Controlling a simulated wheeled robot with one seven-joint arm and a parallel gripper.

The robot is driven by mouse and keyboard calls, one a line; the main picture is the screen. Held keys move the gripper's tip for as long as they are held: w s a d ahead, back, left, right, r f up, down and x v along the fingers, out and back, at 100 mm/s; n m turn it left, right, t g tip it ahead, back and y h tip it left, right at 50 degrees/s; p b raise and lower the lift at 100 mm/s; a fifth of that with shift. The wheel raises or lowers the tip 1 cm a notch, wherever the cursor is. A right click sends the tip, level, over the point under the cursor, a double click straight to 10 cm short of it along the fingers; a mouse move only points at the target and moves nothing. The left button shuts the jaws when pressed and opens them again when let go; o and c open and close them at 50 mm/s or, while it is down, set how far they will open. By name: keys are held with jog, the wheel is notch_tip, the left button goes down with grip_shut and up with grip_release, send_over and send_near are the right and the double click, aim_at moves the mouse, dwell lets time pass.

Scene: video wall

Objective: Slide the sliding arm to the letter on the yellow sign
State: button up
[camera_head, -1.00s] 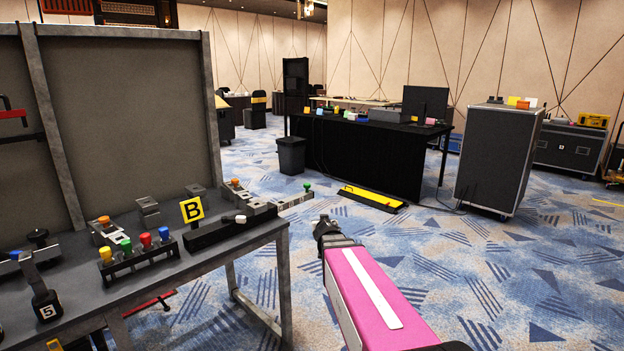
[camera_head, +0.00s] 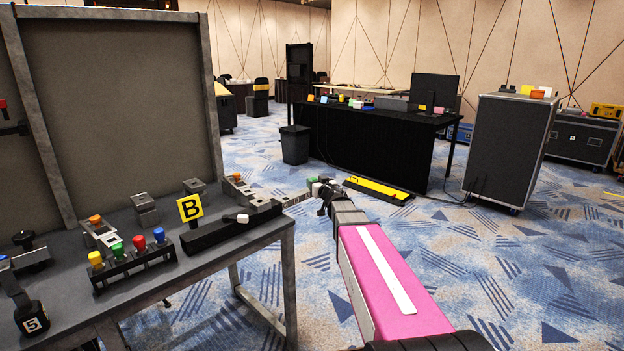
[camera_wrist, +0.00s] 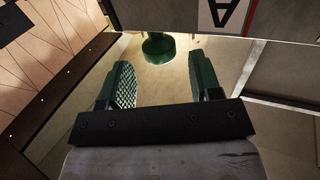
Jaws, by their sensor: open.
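The yellow sign (camera_head: 190,208) with a black B stands upright on the workbench. The sliding arm appears to be the pale metal bar (camera_head: 296,199) that sticks out past the bench's right edge, with a green knob (camera_head: 314,187) near its outer end. My gripper (camera_head: 323,193) is at that end, close to the knob. In the wrist view a green knob (camera_wrist: 157,48) lies ahead of my open gripper (camera_wrist: 158,78), roughly between the fingers but beyond their tips. A white plate with a letter A (camera_wrist: 226,13) shows at the top, upside down.
The workbench (camera_head: 130,290) carries a rack of coloured knobs (camera_head: 130,258), a black block with a white handle (camera_head: 232,228) and a lever marked 5 (camera_head: 32,318). A tall grey panel (camera_head: 115,110) stands behind.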

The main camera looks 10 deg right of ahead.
jog(key=x, duration=0.5)
jog(key=shift+w, duration=0.25)
jog(key=shift+a, duration=0.1)
grip_shut()
jog(key=s+a, duration=0.3)
jog(key=a, duration=0.2)
jog(key=shift+s, duration=0.35)
jog(key=shift+d, duration=0.1)
grip_release()
